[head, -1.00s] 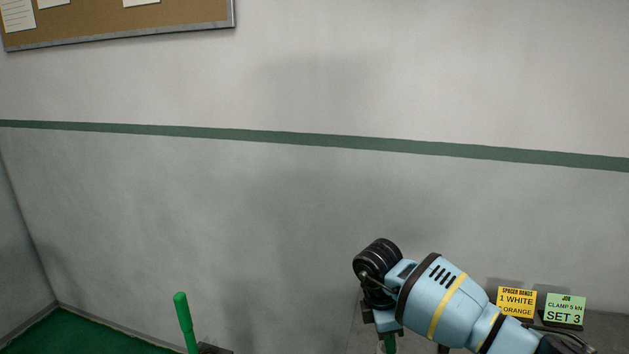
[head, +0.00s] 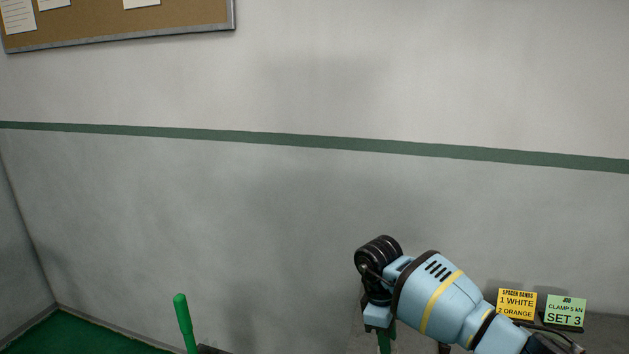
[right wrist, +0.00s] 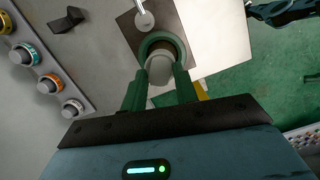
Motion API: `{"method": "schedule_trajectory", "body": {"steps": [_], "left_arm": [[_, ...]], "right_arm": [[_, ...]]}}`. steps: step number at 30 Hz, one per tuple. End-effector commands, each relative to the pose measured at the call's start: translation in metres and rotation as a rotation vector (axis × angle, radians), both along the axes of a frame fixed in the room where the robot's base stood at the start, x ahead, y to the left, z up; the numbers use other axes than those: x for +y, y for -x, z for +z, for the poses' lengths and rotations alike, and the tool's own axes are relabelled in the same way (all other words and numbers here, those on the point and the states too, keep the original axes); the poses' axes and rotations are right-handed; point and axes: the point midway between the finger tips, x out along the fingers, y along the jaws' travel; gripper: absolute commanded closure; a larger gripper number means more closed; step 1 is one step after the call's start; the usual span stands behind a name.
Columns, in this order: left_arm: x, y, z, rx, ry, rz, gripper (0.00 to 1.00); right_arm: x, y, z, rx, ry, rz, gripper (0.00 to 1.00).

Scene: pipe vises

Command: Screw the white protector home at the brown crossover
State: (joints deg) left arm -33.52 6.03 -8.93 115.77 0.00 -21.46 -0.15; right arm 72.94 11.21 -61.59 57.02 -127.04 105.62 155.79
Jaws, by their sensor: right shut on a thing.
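In the right wrist view my right gripper (right wrist: 160,82) has its two green fingers closed on a pale grey-white rounded piece (right wrist: 160,68), which looks like the white protector. A green ring (right wrist: 148,44) with brown inside it (right wrist: 167,43) lies directly beyond the protector; the brown part looks like the crossover. The protector overlaps the ring's near side, and I cannot tell how deep it sits. In the head view my right gripper (head: 384,341) points down at the bottom edge, and what it holds is out of frame. My left gripper is not in view.
A rack (right wrist: 40,66) with several coloured-ringed pieces stands at the left of the right wrist view. A dark wedge-like block (right wrist: 68,20) lies near it. A yellow sign (head: 516,304) and a green sign (head: 565,312) stand at right. A green handle (head: 184,320) rises at lower left.

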Motion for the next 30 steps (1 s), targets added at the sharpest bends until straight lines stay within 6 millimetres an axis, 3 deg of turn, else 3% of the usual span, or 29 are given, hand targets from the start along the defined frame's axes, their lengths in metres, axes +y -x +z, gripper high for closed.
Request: {"method": "schedule_trajectory", "body": {"steps": [7, 16, 17, 20, 30], "left_arm": [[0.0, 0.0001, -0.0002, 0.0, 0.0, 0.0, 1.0], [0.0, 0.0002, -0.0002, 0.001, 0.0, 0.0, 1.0], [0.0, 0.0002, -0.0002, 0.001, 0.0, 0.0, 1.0], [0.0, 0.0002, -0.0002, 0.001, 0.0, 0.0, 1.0], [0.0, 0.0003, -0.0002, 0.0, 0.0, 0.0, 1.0]], "right_arm": [[-0.001, -0.001, -0.0005, 0.001, 0.001, -0.269, 0.98], [-0.001, -0.0012, -0.0005, 0.002, 0.001, -0.309, 0.98], [-0.0011, -0.0011, -0.0005, 0.002, 0.001, -0.309, 0.68], [-0.0011, -0.0011, -0.0005, 0.001, 0.002, -0.308, 0.55], [-0.001, -0.0014, 0.0014, 0.001, 0.001, -0.306, 0.53]]}}
